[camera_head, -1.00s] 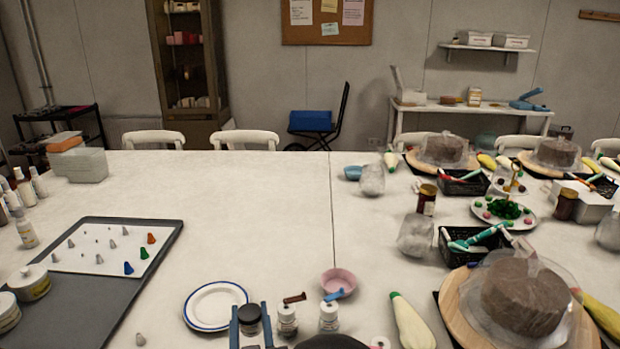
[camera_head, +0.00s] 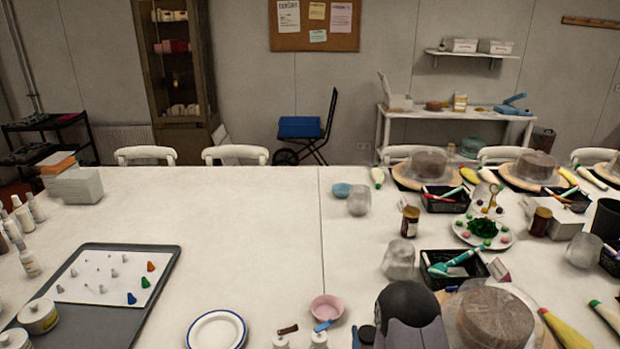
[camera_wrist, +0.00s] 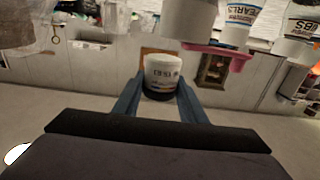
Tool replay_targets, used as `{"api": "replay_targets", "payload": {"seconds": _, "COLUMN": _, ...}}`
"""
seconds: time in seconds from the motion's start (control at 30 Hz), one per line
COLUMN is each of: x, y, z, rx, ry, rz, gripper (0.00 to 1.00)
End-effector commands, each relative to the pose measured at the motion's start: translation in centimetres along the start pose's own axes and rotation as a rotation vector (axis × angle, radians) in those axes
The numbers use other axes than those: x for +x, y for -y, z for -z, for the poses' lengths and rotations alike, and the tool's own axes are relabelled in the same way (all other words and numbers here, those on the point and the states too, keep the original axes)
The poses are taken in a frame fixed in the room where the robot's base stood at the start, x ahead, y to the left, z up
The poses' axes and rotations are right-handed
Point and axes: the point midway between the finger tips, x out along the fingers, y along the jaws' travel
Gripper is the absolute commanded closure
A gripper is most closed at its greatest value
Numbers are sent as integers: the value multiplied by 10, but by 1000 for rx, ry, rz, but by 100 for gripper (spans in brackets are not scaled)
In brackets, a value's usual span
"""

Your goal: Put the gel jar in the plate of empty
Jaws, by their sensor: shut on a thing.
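My gripper (camera_wrist: 160,98) is shut on the gel jar (camera_wrist: 163,72), a small jar with a pale label and a dark lid, seen between the two blue fingers in the wrist view. The label's writing is not readable. In the head view, my gripper is mostly hidden behind my dark arm link at the bottom, with a bit of blue finger (camera_head: 356,338) showing. The empty plate (camera_head: 190,336), white with a blue rim, lies to the left of my gripper, cut by the bottom edge. Nothing is on its visible part.
A pink bowl (camera_head: 326,308) and two small jars (camera_head: 318,341) stand between the plate and my gripper. To the right are a cake (camera_head: 495,317), a black basket (camera_head: 452,278) and a plate (camera_head: 465,238) of green decorations. A grey tray (camera_head: 150,295) lies left.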

Motion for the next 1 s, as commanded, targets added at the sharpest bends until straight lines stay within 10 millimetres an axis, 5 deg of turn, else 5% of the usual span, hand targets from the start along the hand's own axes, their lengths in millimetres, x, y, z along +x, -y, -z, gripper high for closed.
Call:
{"api": "replay_targets", "payload": {"seconds": 0.27, "x": -6, "y": -12, "z": 2, "rx": -1, "ry": -1, "rz": -13, "gripper": 86}}
{"api": "replay_targets", "payload": {"seconds": 0.63, "x": -6, "y": -1, "z": -4, "rx": -1, "ry": -1, "rz": 11, "gripper": 86}}
{"api": "replay_targets", "payload": {"seconds": 0.77, "x": -6, "y": 24, "z": -14, "rx": -1, "ry": -2, "rz": 67, "gripper": 86}}
{"api": "replay_targets", "payload": {"seconds": 1.0, "x": -9, "y": 117, "z": -17, "rx": 0, "ry": -10, "rz": 273, "gripper": 86}}
